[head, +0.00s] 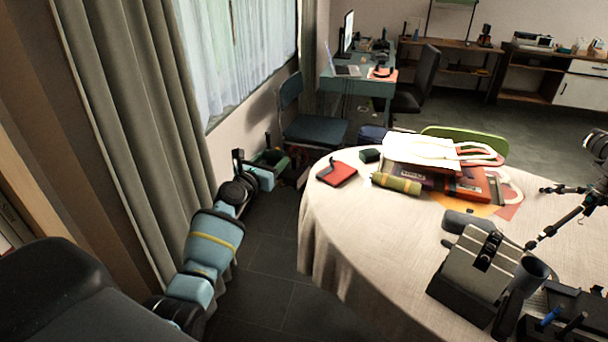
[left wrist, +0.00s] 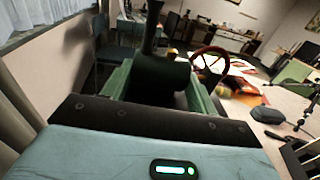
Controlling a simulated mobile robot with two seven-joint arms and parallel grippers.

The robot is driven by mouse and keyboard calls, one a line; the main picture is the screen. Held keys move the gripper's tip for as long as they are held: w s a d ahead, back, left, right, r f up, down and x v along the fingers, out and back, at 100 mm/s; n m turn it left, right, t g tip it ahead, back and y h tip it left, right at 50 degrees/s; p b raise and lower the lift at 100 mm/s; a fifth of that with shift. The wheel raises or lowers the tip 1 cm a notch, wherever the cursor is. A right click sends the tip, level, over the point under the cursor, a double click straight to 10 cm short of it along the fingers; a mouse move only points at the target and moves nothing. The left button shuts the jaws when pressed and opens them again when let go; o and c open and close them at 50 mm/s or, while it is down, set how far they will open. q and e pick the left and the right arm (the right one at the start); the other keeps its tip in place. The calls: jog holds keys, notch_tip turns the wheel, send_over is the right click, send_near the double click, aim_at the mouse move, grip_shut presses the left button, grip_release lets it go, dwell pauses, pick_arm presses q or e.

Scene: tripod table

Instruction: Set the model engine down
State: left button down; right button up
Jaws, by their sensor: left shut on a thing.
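My left gripper (head: 270,168) is stretched out past the left side of the table, beside the window wall. It is shut on the model engine, which fills the space between the fingers in the left wrist view (left wrist: 158,100). There the model engine (left wrist: 150,78) shows a dark round body, an upright dark chimney and a reddish spoked wheel at its right. In the head view the engine is small and dark, partly hidden by the gripper, and held off the table. The round table (head: 335,222) has a pale cloth. My right gripper is in neither view.
A red book (head: 337,173), a dark green box (head: 370,155), a rolled yellow-green item (head: 397,183) and papers lie on the table. A tripod (head: 560,215) and dark boxes are at right. A chair (head: 313,130) stands beyond my left gripper. The table's left-front cloth is clear.

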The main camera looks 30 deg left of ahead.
pick_arm(q)
jog(key=s+a+r, duration=0.6)
jog(key=s+a, duration=0.1)
jog(key=a, duration=0.2)
jog(key=s+d+m+h, duration=0.2)
jog(key=s+d, duration=0.4)
jog(key=d, duration=0.4)
jog(key=s+d+f+m+g+h, duration=0.1)
jog(key=s+d+h, duration=0.3)
jog(key=d, duration=0.6)
jog(key=s+d+m+g+h, duration=0.1)
jog(key=s+d+m+h, duration=0.2)
jog(key=s+d, duration=0.4)
jog(key=d, duration=0.3)
jog(key=shift+s+d+f, duration=0.2)
jog(key=shift+s+f, duration=0.1)
jog(key=shift+a, duration=0.1)
